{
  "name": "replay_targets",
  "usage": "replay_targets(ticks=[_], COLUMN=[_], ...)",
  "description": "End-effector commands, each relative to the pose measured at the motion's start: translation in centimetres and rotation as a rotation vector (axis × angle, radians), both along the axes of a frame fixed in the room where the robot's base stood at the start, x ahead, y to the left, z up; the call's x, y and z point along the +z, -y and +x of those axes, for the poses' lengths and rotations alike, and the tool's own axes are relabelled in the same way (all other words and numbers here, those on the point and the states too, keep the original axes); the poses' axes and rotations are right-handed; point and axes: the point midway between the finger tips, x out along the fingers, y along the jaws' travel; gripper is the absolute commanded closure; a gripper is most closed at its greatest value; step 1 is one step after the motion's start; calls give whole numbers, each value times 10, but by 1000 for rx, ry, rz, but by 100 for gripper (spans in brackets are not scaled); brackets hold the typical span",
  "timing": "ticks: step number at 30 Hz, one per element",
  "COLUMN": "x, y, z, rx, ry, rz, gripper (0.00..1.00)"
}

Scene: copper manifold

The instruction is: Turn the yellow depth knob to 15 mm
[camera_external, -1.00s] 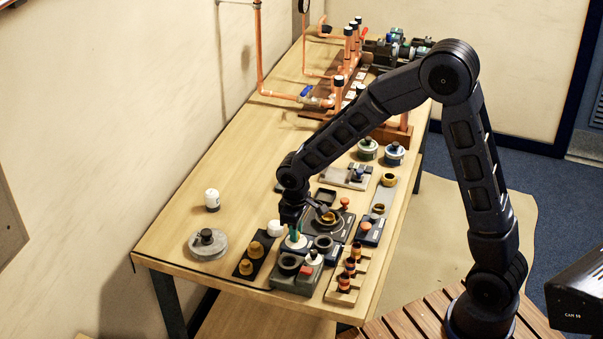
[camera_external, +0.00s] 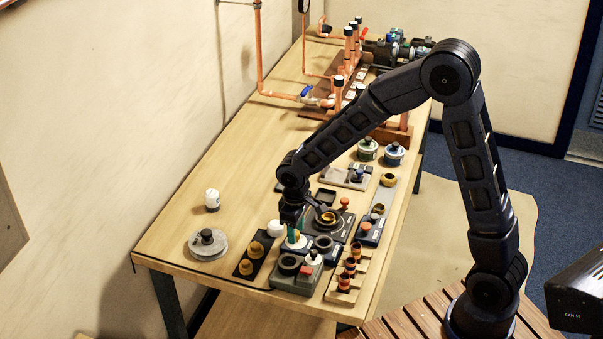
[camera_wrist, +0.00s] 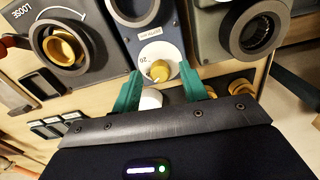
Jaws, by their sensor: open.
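The yellow depth knob (camera_wrist: 159,71) sits on a round white dial on a dark blue-grey block (camera_wrist: 172,22). A "20" shows on the dial beside the knob, and a small white label sits above it. My gripper (camera_wrist: 160,69) is open, with one green finger to the left of the knob and one to the right. Gaps show between the fingers and the knob, so it is not gripped. In the external view my gripper (camera_external: 294,236) points down over the white dial (camera_external: 297,243); the knob is hidden there.
A grey block with a black ring (camera_wrist: 258,35) stands close on the right. A "LOOSE" fixture with a ring around a brass part (camera_wrist: 64,48) is on the left. Brass pieces on a dark strip (camera_external: 246,267) and a wooden rack (camera_external: 346,281) stand nearby. The table's left side is mostly clear.

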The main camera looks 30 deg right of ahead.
Motion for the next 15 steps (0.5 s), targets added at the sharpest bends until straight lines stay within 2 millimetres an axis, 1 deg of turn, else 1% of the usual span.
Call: replay_targets(ticks=[5,9,15], x=[23,50,83], y=[0,-1,0], z=[0,1,1], rx=[0,0,-1], ry=[4,4,4], rz=[2,3,2], gripper=[57,57,57])
